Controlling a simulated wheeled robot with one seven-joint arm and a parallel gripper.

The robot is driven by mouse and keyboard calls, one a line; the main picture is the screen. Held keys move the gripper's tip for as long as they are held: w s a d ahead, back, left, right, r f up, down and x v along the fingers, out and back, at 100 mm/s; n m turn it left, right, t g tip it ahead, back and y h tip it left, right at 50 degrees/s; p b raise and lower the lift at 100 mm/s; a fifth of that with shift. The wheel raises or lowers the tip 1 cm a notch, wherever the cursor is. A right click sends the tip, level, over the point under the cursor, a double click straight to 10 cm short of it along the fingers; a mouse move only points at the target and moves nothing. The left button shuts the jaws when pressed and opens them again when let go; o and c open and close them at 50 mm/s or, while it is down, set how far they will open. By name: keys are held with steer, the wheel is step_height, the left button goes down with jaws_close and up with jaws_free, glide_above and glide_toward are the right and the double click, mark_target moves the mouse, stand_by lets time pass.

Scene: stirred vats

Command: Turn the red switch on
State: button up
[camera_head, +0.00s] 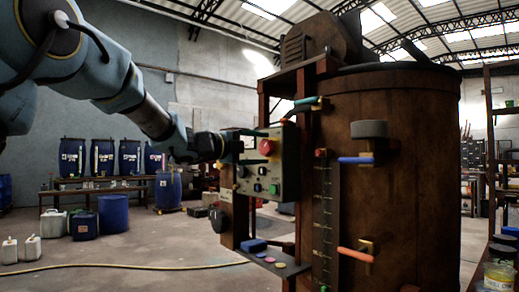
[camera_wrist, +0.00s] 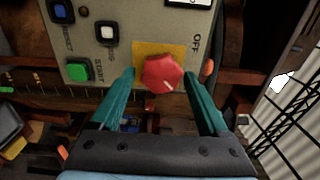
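In the head view the red knob (camera_head: 266,146) shows on the panel's upper part. My gripper (camera_wrist: 160,90) has its teal fingers apart, one on each side of the knob. A gap shows at the left finger; the right fingertip is very close, and contact is unclear.
The big rusty vat (camera_head: 415,170) with blue and orange handles stands right of the panel. Open floor lies to the left, with a yellow hose (camera_head: 120,267).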

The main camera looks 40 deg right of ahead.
steer(key=shift+o, duration=0.8)
steer(key=a+b, duration=0.1)
steer(key=a, duration=0.9)
steer(key=shift+w+a, duration=0.3)
steer(key=shift+a, duration=0.1)
